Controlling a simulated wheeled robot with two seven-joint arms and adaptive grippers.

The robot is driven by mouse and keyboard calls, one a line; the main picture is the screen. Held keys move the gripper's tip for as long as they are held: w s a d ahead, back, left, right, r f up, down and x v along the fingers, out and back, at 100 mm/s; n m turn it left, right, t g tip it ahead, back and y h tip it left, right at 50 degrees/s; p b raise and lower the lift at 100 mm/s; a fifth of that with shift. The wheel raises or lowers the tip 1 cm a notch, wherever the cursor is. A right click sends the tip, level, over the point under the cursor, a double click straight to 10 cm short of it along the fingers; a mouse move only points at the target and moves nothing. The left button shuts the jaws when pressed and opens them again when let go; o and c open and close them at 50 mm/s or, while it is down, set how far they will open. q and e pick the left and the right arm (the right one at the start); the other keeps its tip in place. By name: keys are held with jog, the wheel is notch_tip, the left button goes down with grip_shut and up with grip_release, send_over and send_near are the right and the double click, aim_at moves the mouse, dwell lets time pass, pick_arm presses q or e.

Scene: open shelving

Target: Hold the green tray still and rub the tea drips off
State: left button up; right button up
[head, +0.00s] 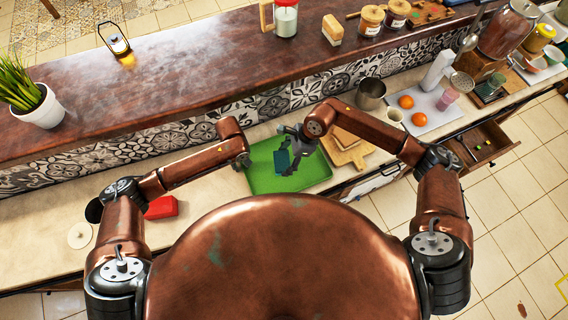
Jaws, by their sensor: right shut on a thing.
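The green tray (313,178) lies on the lower counter in front of me. My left gripper (243,161) is at the tray's left edge, pointing down. Its fingers are too small and hidden to tell whether they are open or grip the rim. My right gripper (287,153) is over the middle of the tray, shut on a dark teal cloth or sponge (281,162). The teal thing is on or just above the tray floor; I cannot tell which. I cannot make out any tea drips; the gripper covers part of the tray.
Wooden boards (347,152) lie right of the tray. Beyond them are a metal pot (370,94) and a white tray (436,112) with two oranges. A red thing (161,207) lies to the left. The raised dark counter (200,75) runs behind. An open drawer (482,150) juts out at right.

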pick_arm(q)
notch_tip(320, 180, up, 12)
dwell(0.7)
